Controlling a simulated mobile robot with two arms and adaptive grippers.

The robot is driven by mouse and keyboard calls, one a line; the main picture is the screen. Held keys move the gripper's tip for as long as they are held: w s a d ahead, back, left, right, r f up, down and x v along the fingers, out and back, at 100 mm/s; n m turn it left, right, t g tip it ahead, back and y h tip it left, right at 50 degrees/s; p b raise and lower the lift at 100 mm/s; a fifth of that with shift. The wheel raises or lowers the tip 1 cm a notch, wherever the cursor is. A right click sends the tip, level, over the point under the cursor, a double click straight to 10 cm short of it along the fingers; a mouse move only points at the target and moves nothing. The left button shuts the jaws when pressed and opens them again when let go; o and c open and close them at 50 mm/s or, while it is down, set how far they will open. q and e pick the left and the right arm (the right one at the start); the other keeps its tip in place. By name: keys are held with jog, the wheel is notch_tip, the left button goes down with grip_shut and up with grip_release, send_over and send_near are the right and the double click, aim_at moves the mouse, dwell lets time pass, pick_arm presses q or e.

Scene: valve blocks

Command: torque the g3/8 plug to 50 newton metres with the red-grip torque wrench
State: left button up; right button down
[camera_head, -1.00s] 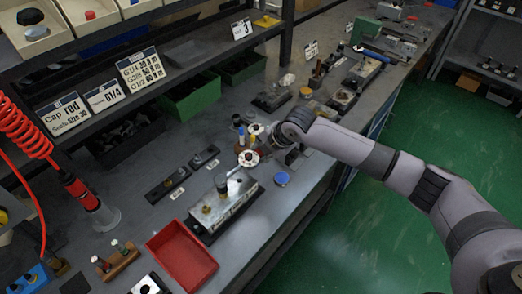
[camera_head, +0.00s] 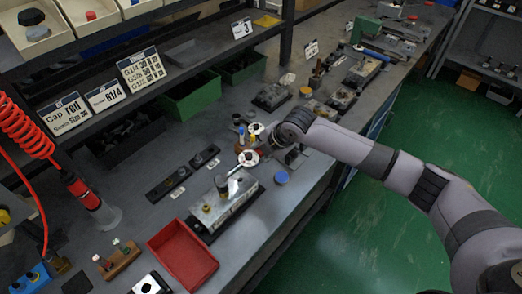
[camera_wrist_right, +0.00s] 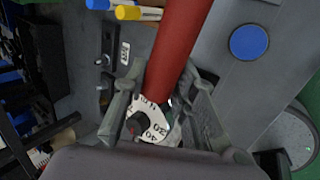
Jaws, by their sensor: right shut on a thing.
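My right gripper (camera_head: 268,143) is at the end of the arm from the right, above the bench. In the right wrist view its fingers (camera_wrist_right: 160,105) are shut around the red-grip torque wrench (camera_wrist_right: 178,50). The red grip runs up the picture, and a white dial (camera_wrist_right: 150,122) with black numbers and a dark knob sits near the fingers. In the head view a white dial (camera_head: 248,158) shows beside the gripper, and a thin metal bar runs toward the pale valve block (camera_head: 232,207). The block carries small brass and dark fittings (camera_head: 221,183); I cannot tell which is the g3/8 plug. My left gripper is out of view.
A red tray (camera_head: 182,254) stands in front of the block. A blue disc (camera_head: 281,177) lies to its right. A dark strip with fittings (camera_head: 168,186) lies to its left. Green bins (camera_head: 195,98) and size signs (camera_head: 142,68) stand behind. More blocks and tools fill the far bench.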

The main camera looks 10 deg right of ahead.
jog(key=shift+w+r, duration=0.1)
jog(key=shift+r, duration=0.05)
jog(key=shift+f+b, duration=0.55)
jog(key=shift+f, duration=0.75)
dwell(0.4)
jog(key=shift+s+d+m+h+p, duration=0.25)
jog(key=shift+s+m+p, duration=0.3)
jog(key=shift+p, duration=0.4)
jog(key=shift+s+d+m+h+p, duration=0.2)
jog(key=shift+s+m+p, duration=0.3)
jog(key=shift+p, duration=0.4)
